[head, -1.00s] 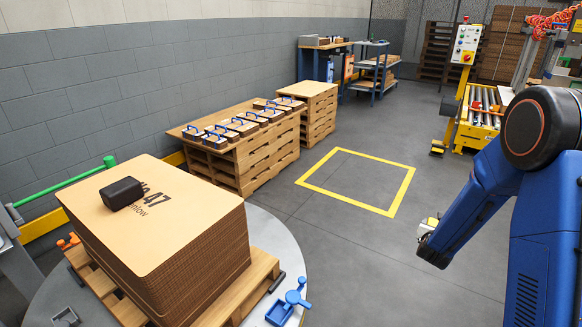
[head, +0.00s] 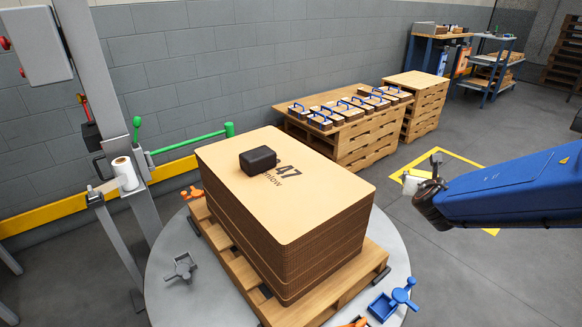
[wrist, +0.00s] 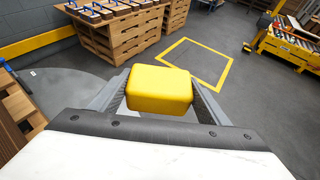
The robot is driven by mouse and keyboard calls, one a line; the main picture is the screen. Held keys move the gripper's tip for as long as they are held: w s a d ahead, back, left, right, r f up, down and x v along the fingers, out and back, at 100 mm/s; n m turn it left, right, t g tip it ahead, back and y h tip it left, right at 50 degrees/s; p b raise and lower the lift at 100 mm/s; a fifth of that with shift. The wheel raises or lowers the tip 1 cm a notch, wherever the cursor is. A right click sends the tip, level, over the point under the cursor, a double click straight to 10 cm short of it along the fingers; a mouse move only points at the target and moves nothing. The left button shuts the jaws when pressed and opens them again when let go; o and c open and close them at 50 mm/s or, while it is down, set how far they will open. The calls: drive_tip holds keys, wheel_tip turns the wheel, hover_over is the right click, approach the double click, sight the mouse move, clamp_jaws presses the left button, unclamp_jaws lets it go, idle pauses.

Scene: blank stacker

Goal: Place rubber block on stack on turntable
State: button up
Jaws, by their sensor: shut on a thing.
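My gripper (wrist: 160,92) is shut on a yellow block (wrist: 158,90) with rounded edges, held between its two grey fingers in the wrist view. In the head view my gripper (head: 430,178) is at the right, clear of the stack, and I cannot make out the yellow block there. The stack of brown cardboard sheets (head: 300,240) lies on a wooden pallet on the round grey turntable (head: 165,255). A black block (head: 258,159) rests on the top sheet, left of the printed "47".
A grey post (head: 110,130) with a white roll and a green bar (head: 190,141) stand left of the turntable. A blue clamp (head: 394,299) lies at its front right. Pallets with blue-handled blocks (head: 345,108) stand by the wall. Floor inside the yellow square is clear.

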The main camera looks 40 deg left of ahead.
drive_tip(key=s+a+r+n+g+y, duration=0.1)
drive_tip(key=s+a+r+n+y, duration=0.25)
drive_tip(key=s+a+r, duration=0.7)
wheel_tip(320, 180, up, 8)
drive_tip(key=n+g+y, duration=0.4)
hover_over(321, 188)
drive_tip(key=shift+t, duration=0.3)
drive_tip(key=shift+w+a+f, duration=0.1)
drive_tip(key=shift+f, duration=1.55)
drive_tip(key=shift+w+a+f, duration=0.1)
drive_tip(key=shift+w+f, duration=0.05)
drive_tip(key=shift+f, duration=1.5)
drive_tip(key=shift+w+a+f, duration=0.1)
drive_tip(key=shift+f, duration=1.55)
drive_tip(key=shift+f+h, duration=0.15)
drive_tip(key=shift+h, duration=0.1)
drive_tip(key=o, duration=1.3)
drive_tip(key=shift+s+d+r, duration=0.3)
drive_tip(key=shift+d+r, duration=0.05)
drive_tip(key=v, duration=1.1)
drive_tip(key=shift+w+d, duration=0.1)
